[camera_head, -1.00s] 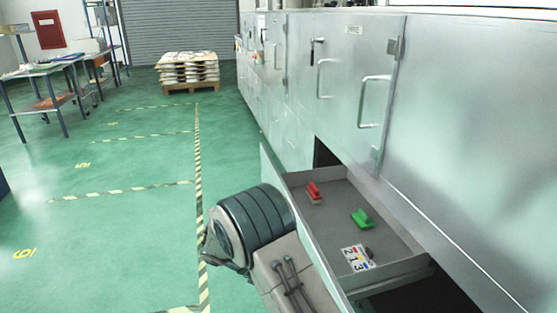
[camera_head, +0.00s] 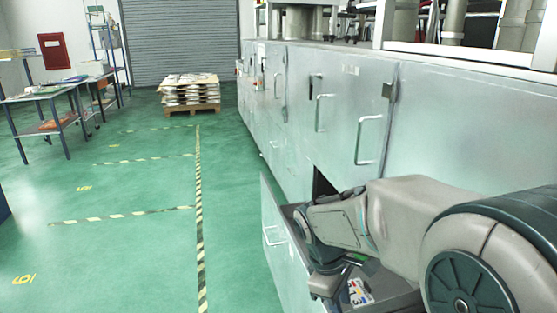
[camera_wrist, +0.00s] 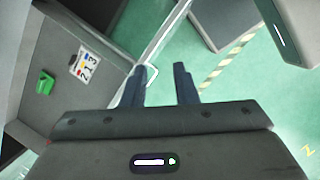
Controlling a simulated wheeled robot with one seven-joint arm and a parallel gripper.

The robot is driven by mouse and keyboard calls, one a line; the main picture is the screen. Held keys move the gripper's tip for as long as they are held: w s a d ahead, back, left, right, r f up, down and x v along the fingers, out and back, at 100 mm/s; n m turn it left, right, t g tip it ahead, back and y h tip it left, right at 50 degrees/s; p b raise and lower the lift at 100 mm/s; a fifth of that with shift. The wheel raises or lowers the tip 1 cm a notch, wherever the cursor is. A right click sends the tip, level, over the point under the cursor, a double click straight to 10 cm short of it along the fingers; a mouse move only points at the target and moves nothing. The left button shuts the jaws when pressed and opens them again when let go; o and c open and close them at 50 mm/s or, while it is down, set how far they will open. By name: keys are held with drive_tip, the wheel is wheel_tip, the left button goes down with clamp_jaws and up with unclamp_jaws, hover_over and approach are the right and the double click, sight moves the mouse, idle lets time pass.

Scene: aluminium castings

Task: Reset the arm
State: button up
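My arm reaches in from the right in the head view, across the open grey drawer (camera_head: 272,235). My gripper is empty in the wrist view (camera_wrist: 161,70), with its two dark fingers apart. The fingers appear over the drawer's front edge (camera_wrist: 150,48), with green floor beyond. In the drawer, the wrist view shows a green block (camera_wrist: 45,82) and a white card with coloured squares and numbers (camera_wrist: 87,63). A small dark item lies by the card. The card also shows in the head view (camera_head: 359,291). The red block is not visible; my arm covers much of the drawer.
A long row of metal cabinets (camera_head: 300,100) with handles runs along the right. The green floor (camera_head: 130,250) with striped tape lines is clear to the left. A loaded pallet (camera_head: 190,95) stands at the back, and work tables (camera_head: 45,100) stand at the far left.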

drive_tip(key=s+d+r+m+t+y+p, duration=0.2)
drive_tip(key=s+r+m+t+y+p, duration=0.1)
drive_tip(key=s+r+m, duration=0.5)
drive_tip(key=shift+s+d+m+t+p, duration=0.15)
drive_tip(key=shift+s+m+t+p, duration=0.4)
drive_tip(key=shift+m, duration=1.15)
drive_tip(key=shift+s+d+g, duration=0.1)
drive_tip(key=shift+d+g, duration=0.05)
drive_tip(key=shift+g, duration=0.1)
